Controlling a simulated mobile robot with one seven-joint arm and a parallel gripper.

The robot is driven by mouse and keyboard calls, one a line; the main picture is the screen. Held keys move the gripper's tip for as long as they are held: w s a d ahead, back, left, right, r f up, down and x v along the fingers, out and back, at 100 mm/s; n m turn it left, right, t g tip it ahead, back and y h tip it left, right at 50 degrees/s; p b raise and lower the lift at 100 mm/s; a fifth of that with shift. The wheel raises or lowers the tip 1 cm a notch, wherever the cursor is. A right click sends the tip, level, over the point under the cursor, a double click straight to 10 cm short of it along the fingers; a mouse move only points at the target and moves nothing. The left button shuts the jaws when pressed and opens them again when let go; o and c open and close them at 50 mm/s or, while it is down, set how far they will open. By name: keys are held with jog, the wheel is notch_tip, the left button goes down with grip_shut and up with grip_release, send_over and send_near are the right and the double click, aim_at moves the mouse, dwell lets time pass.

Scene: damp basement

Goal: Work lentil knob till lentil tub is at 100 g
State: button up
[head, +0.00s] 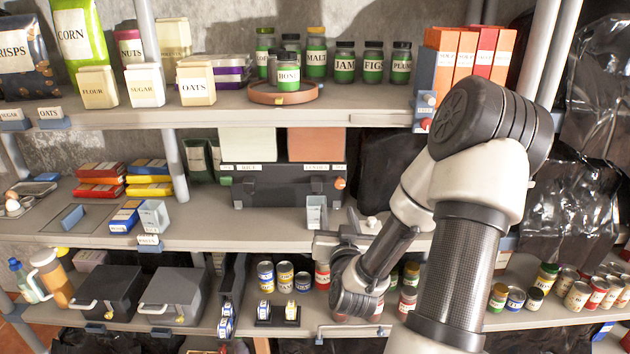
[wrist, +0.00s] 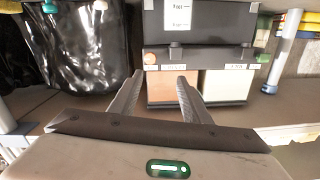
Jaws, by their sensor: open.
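The dispenser (head: 285,187) has a dark body under a pale hopper and an orange hopper (head: 315,145). The orange one is on the right, its label seeming to read lentils. The orange lentil knob (head: 340,183) sits at the body's right side; in the wrist view the knob (wrist: 150,57) shows small and the scene is upside down. A pale tub (head: 316,213) stands in front of the dispenser's right half; its fill level is unreadable. My gripper (head: 335,238) is open and empty, in front of the shelf near the tub. In the wrist view its fingers (wrist: 158,85) point toward the dispenser, apart from the knob.
A green knob (head: 226,181) is on the dispenser's left. Jars on a turntable (head: 284,94) stand on the shelf above. Cans and jars fill the shelf below. Another pale tub (head: 153,215) stands left.

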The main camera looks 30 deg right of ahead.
aim_at(340, 186)
jog(key=shift+m+h, duration=0.3)
jog(key=shift+m, duration=0.2)
jog(key=x, duration=0.5)
jog(key=d+p+x, duration=0.1)
jog(key=x, duration=0.5)
jog(key=s+p+x, duration=0.1)
jog(key=x, duration=0.4)
jog(key=shift+w+d+f, duration=0.2)
jog(key=shift+d+f, duration=0.05)
jog(key=shift+d, duration=0.15)
jog(key=c, duration=1)
jog(key=shift+c, duration=0.2)
jog(key=shift+f+b, duration=0.1)
jog(key=shift+b, duration=0.25)
